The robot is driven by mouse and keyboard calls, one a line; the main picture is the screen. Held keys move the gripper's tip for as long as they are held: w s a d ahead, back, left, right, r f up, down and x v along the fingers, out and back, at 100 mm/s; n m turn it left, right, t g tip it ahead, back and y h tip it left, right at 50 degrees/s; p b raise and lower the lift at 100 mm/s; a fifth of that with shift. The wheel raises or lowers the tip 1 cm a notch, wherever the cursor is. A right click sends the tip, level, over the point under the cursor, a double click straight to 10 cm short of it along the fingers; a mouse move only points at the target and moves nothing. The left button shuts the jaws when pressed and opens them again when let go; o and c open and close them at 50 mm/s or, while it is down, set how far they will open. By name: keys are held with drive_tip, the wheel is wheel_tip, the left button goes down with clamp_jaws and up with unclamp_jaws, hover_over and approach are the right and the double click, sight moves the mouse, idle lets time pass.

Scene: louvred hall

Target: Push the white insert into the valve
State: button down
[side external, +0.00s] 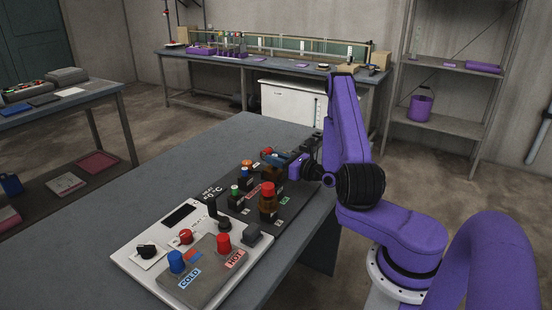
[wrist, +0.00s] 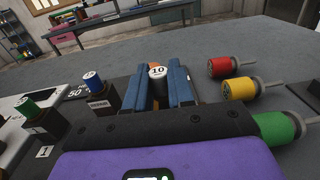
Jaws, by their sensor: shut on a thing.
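My gripper (wrist: 164,88) has two blue fingers, shut on a dark piece with a white top marked 10 (wrist: 157,71). This piece, likely the white insert, stands between the fingers; its lower part is hidden.
In the wrist view, blue-topped (wrist: 92,81) and green-topped (wrist: 29,107) pieces stand left; red (wrist: 222,67), yellow (wrist: 239,88) and green (wrist: 277,130) round pieces are right. A white control panel (side external: 140,258) lies at the table's near end. The grey table (side external: 190,160) is clear on its left.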

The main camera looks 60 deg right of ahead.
drive_tip(key=shift+f, duration=0.8)
drive_tip(key=c, duration=0.9)
unclamp_jaws()
drive_tip(key=shift+s+r, duration=1.75)
drive_tip(key=shift+r, duration=0.1)
drive_tip(key=s, duration=1.1)
drive_tip(key=s+a, duration=0.1)
drive_tip(key=s, duration=0.5)
drive_tip(key=shift+s, duration=0.25)
